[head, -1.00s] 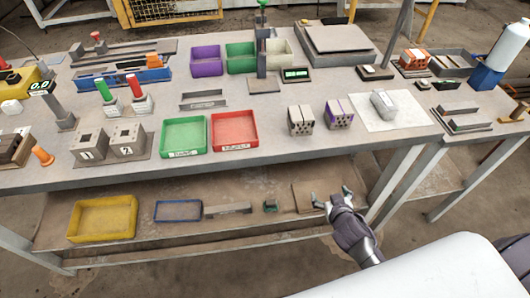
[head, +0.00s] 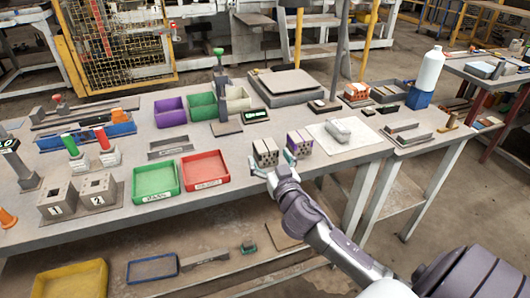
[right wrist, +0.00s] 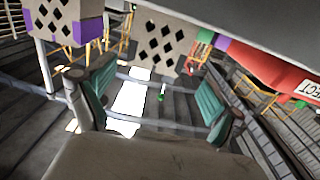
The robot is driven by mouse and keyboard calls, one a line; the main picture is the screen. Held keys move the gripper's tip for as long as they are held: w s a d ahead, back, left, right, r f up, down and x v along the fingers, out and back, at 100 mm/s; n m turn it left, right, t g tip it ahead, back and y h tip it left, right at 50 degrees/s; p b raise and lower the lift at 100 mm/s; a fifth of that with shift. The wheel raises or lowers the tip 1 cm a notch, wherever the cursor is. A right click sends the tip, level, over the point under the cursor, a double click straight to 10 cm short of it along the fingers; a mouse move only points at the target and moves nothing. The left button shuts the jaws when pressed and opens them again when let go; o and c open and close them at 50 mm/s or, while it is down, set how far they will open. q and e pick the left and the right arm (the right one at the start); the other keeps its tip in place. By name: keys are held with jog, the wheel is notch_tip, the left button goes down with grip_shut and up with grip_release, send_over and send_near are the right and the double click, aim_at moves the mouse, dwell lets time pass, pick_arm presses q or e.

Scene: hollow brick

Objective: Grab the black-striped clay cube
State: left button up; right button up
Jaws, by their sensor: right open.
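The black-striped clay cube (head: 265,148) is a pale hollow brick with dark stripes on top and holes in its front face. It stands on the table between the red tray and a purple-striped cube (head: 300,141). My right gripper (head: 273,166) is open just in front of the black-striped cube, apart from it as far as I can tell. In the right wrist view, the open gripper (right wrist: 158,100) has its green-padded fingers spread, with the holed face of the cube (right wrist: 160,42) beyond them. The purple-striped cube (right wrist: 72,20) shows at upper left. My left gripper is not in view.
The red tray (head: 205,182) and green tray (head: 155,193) lie left of the cube. A grey block (head: 338,130) rests on a white sheet (head: 348,143) to the right. The table's front edge runs below my gripper, over a lower shelf.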

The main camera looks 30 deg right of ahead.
aim_at(265, 148)
jog(key=shift+w+d, duration=0.1)
jog(key=shift+w, duration=0.15)
jog(key=x, duration=0.4)
jog(key=shift+d+f+p, duration=0.3)
jog(key=shift+d+p, duration=0.1)
jog(key=shift+w+f, duration=0.1)
jog(key=shift+w, duration=0.3)
jog(key=shift+c, duration=0.4)
jog(key=c, duration=1.3)
jog(key=shift+o, duration=0.2)
